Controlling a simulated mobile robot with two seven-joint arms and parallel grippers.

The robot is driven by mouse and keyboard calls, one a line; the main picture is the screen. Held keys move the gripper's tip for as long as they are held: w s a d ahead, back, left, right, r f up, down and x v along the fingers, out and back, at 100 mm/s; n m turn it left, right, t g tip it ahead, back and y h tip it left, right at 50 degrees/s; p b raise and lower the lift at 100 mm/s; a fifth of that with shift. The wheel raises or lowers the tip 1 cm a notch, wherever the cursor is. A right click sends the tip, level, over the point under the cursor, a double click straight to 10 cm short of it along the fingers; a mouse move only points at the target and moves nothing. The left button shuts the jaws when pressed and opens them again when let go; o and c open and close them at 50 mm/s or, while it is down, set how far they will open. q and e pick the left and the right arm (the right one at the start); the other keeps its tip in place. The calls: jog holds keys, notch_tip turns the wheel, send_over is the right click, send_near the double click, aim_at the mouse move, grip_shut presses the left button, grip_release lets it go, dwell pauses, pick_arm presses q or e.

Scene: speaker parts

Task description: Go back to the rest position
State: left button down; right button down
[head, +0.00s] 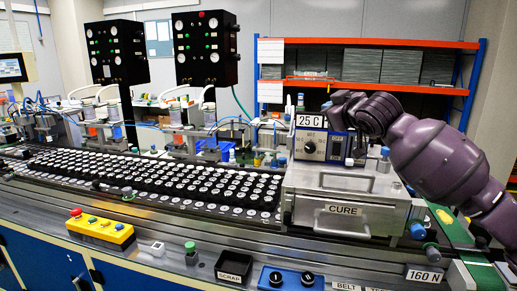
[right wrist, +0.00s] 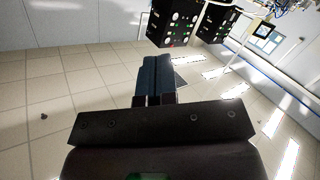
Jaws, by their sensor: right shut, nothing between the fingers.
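My purple right arm comes in from the right in the head view, and its dark right gripper (head: 340,102) is raised in front of the 25 C control box (head: 311,146), above the metal CURE box (head: 343,183). In the right wrist view the two fingers of the right gripper (right wrist: 154,76) lie together, shut, with nothing held. The wrist camera looks toward a pale tiled surface with bright light strips. My left gripper is not in view.
A conveyor (head: 150,182) carries many small round parts. A yellow button box (head: 101,230), a black SCRAP tray (head: 233,266) and a blue two-knob box (head: 291,279) line the front edge. An orange-and-blue shelf (head: 372,42) stands behind. A green belt (head: 452,228) runs under my right arm.

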jog(key=s+f+t, duration=0.1)
jog(key=s+f, duration=0.3)
jog(key=f, duration=0.5)
jog(key=s+d+f, duration=0.1)
jog(key=s+f, duration=0.3)
jog(key=f, duration=0.5)
jog(key=s+f+t, duration=0.1)
jog(key=s+f, duration=0.4)
jog(key=f, duration=0.5)
jog(key=s+d+f+m+g+h, duration=0.2)
jog(key=s+d+f+m+g, duration=0.1)
jog(key=s+f, duration=1.1)
jog(key=s+d+f+m+g+h+b, duration=0.1)
jog(key=s+d+f+m+g+h, duration=0.2)
jog(key=s+f, duration=1.1)
jog(key=s+d+m, duration=0.1)
jog(key=s+d, duration=0.1)
jog(key=shift+d+m, duration=0.35)
jog(key=shift+m, duration=0.05)
jog(key=shift+f, duration=0.1)
